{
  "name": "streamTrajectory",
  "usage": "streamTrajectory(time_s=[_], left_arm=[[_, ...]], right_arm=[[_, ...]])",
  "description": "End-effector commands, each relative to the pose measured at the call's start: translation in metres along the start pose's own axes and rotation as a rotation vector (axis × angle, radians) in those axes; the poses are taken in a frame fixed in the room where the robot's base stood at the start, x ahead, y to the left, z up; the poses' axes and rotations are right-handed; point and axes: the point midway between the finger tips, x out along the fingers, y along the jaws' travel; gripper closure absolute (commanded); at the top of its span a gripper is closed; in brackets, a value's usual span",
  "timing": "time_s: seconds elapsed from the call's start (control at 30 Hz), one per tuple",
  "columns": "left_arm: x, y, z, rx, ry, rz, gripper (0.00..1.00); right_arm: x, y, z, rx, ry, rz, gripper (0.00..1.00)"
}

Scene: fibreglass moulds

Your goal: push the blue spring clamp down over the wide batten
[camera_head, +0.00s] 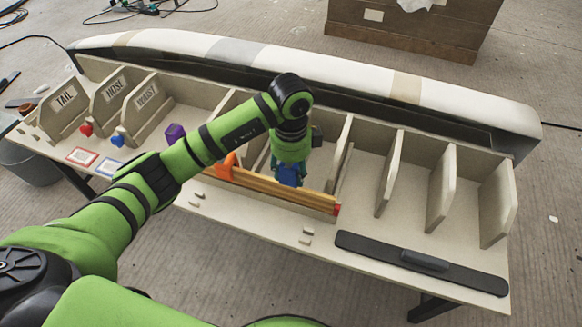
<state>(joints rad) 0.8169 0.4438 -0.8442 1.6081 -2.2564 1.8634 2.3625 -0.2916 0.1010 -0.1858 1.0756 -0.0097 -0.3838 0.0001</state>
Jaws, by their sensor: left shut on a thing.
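My left gripper (288,168) points down at the middle of the bench and is shut on the blue spring clamp (289,178). The clamp is partly hidden by the gripper and wrist. A yellow-brown wooden batten (312,203) with a red right end lies lengthwise along the bench front, just under the clamp. I cannot tell whether the clamp touches the batten. An orange clamp (229,164) is at the batten's left part, partly behind my arm. My right gripper is not in view.
Upright dividers (441,190) stand along the bench, with TAIL, NOSE and WAIST boards at left. A purple block (175,132), a red piece (86,129) and a smaller blue piece (118,139) sit left. A black sanding board (420,262) lies front right. A long pale mould (300,65) lies behind.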

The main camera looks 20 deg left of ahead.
Motion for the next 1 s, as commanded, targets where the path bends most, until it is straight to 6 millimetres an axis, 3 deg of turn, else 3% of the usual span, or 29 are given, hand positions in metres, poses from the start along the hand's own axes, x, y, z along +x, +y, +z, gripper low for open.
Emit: streamTrajectory(time_s=[0.4,1.0], left_arm=[[0.030,0.000,0.000,0.000,0.001,0.000,0.84],[0.039,0.002,0.000,0.000,-0.001,0.006,0.84]], right_arm=[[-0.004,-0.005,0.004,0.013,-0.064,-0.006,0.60],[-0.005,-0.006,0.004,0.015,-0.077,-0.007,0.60]])
